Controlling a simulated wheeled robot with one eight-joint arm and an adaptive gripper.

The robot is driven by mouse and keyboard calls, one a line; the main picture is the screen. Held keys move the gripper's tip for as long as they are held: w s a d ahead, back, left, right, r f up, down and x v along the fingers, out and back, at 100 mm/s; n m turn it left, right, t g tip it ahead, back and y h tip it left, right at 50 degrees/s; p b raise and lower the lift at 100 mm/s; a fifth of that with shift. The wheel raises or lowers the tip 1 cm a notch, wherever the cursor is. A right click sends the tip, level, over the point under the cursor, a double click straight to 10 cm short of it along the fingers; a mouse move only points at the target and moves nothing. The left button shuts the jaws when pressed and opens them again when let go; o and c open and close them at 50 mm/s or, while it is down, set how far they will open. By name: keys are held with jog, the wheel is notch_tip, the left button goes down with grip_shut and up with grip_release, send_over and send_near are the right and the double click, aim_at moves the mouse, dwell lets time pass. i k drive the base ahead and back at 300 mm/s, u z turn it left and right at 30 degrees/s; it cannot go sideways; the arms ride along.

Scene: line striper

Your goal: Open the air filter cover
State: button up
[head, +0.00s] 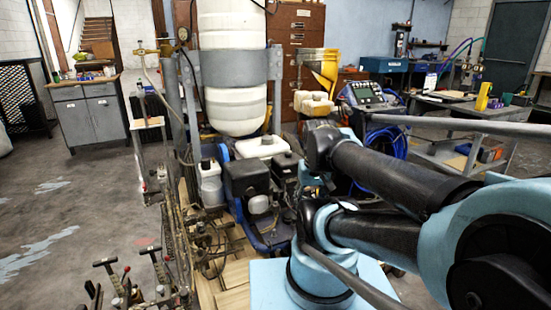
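The line striper stands in the middle of the head view, with a small engine on its deck. A black boxy housing (247,174) sits on the engine, with a round pale part (258,204) below it. I cannot tell for sure which dark part is the air filter cover, and I see no clearly opened cover. A second dark block (285,166) stands just right of the housing, partly behind my arm. My arm reaches in from the right, and its far joint is right of the engine. I cannot make out my gripper's fingers; the arm links hide that area.
A large white tank (232,70) rises behind the engine. A white jug (209,184) stands left of it. Hoses and levers (125,280) crowd the left side. A workbench (480,110) stands at the right and a grey cabinet (88,112) at the back left. The left floor is open.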

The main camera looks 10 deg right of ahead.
aim_at(284, 167)
jog(key=z, duration=0.05)
jog(key=k, duration=0.75)
jog(key=z, duration=1)
